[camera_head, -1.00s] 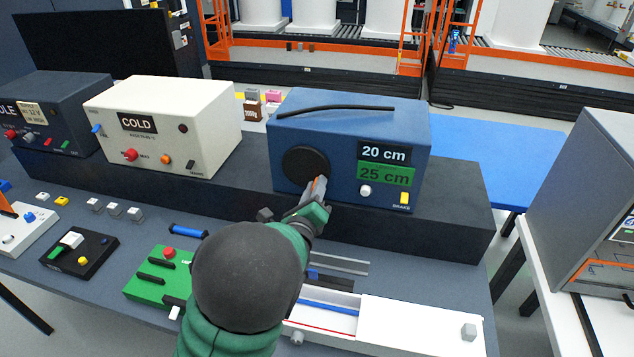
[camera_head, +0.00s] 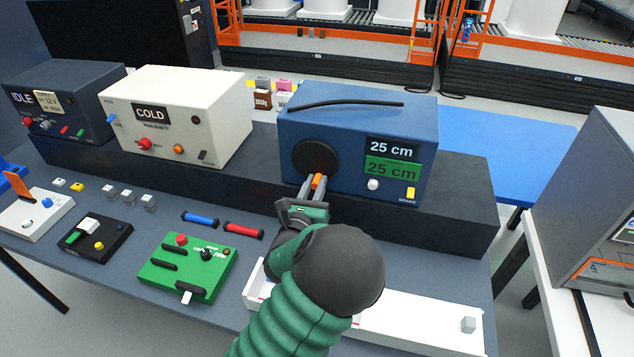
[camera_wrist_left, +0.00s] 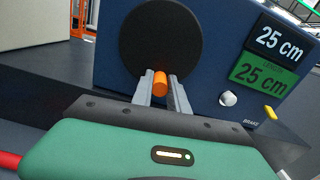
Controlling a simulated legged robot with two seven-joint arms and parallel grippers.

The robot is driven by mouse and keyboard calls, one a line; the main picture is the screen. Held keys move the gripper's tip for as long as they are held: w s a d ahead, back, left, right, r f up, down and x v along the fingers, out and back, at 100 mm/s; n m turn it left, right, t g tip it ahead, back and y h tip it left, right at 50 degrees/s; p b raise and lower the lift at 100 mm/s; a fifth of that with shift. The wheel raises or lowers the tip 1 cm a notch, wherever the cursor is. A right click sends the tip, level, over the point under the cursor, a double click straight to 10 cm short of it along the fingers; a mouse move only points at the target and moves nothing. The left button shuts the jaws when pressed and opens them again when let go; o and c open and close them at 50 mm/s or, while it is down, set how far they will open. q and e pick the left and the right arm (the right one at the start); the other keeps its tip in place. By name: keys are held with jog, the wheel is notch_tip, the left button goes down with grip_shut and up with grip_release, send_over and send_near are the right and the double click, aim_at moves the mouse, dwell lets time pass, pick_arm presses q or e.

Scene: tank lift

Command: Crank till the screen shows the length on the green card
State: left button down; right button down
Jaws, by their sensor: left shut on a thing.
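The blue crank box (camera_head: 345,125) stands on the dark shelf. Its black screen (camera_head: 391,148) reads 25 cm, and the green card (camera_head: 392,169) below it also reads 25 cm. The round black crank disc (camera_head: 316,158) is on the box's front left. My left gripper (camera_head: 313,188) is shut on the orange crank handle (camera_head: 317,181) at the bottom of the disc. In the left wrist view the handle (camera_wrist_left: 160,84) sits between the two grey fingers, and the screen (camera_wrist_left: 279,41) shows 25 cm. My right gripper is not in view.
A white knob (camera_head: 373,184) and a yellow brake switch (camera_head: 410,194) are on the box's front. A white COLD box (camera_head: 180,115) and a dark IDLE box (camera_head: 60,100) stand to the left. A green panel (camera_head: 188,265) and a long white tray (camera_head: 420,322) lie in front.

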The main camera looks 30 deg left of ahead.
pick_arm(q)
jog(key=shift+s+d+f, duration=0.1)
jog(key=shift+f, duration=0.3)
jog(key=c, duration=1.5)
grip_release()
jog(key=shift+o, duration=1)
jog(key=shift+r, duration=0.2)
